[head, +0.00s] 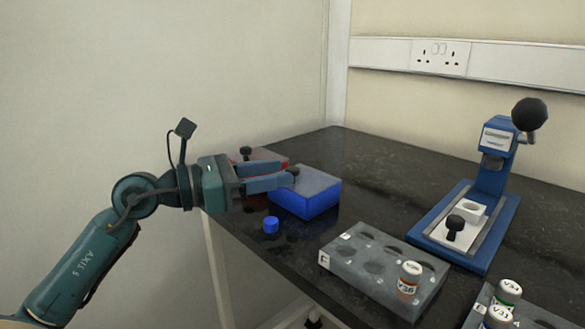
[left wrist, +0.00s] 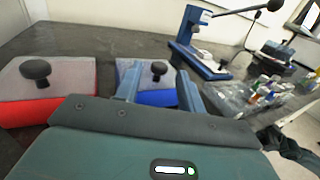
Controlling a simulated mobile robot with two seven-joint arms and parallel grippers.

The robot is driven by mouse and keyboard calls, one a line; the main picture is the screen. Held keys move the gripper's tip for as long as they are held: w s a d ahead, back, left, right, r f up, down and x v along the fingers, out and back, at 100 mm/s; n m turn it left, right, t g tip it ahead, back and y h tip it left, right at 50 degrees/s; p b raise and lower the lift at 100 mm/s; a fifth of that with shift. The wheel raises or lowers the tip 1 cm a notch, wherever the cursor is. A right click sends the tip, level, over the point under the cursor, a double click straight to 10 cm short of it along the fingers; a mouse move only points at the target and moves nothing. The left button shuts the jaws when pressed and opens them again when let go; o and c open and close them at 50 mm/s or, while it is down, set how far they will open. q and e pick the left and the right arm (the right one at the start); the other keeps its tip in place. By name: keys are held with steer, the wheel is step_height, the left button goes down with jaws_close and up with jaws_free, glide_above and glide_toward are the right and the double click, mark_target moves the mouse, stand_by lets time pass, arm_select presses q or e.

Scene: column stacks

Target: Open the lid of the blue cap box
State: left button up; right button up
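The blue cap box (head: 305,205) stands on the dark bench with its grey lid (head: 318,181) on it, and no gap shows between lid and box. The lid has a black knob, which shows clearly in the left wrist view (left wrist: 159,69). My left gripper (head: 291,176) reaches in from the left over the box, level with the knob. Its two fingers are apart. In the left wrist view the knob appears between the fingertips (left wrist: 156,80); I cannot tell if they touch it. My right gripper is not in view.
A red box (left wrist: 48,108) with a similar grey lid and black knob stands left of the blue one. A loose blue cap (head: 271,225) lies near the bench's front edge. A grey rack (head: 345,262) with a vial (head: 409,280) and a blue press (head: 490,190) stand to the right.

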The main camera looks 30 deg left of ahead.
mark_target(293, 168)
arm_select(q)
steer(key=shift+x, duration=2)
jaws_close()
